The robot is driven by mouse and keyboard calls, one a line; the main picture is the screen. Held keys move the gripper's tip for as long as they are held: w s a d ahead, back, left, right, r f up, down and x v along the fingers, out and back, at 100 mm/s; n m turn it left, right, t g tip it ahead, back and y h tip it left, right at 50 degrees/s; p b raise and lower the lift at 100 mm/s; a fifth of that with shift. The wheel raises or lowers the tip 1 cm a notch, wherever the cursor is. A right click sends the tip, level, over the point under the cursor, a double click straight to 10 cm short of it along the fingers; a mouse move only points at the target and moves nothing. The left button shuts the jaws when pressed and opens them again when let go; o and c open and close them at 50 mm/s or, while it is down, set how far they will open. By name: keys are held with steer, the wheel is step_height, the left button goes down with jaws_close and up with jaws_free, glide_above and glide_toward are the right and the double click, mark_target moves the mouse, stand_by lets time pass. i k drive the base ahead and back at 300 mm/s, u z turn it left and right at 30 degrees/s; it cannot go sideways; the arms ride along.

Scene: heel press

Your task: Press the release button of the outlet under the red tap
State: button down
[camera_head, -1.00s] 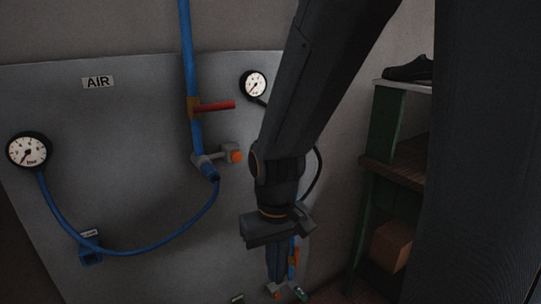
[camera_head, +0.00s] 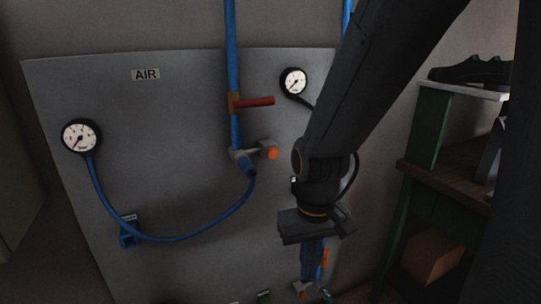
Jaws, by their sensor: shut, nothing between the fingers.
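The red tap (camera_head: 256,102) is a lever on a brown fitting on the left blue pipe (camera_head: 232,50). Below it, a grey outlet (camera_head: 247,154) ends in a short stub with an orange release button (camera_head: 272,153) facing right. A blue hose plugs into the outlet's lower end. My gripper (camera_head: 309,272) hangs in front of the panel, below and to the right of the button and apart from it. It is shut and holds nothing. Its narrow fingers are dark against the pipe behind.
A second blue pipe (camera_head: 347,14) runs behind my arm, with an orange tap (camera_head: 325,257) low down. Gauges (camera_head: 81,137) and (camera_head: 293,82) sit on the grey panel (camera_head: 170,110). The blue hose (camera_head: 185,238) loops to a blue holder (camera_head: 129,231). A green shelf (camera_head: 428,135) stands right.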

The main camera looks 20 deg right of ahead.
mark_target(273, 153)
steer(key=u, duration=0.85)
steer(key=k, duration=0.9)
steer(key=z, duration=1.05)
steer(key=i, duration=0.5)
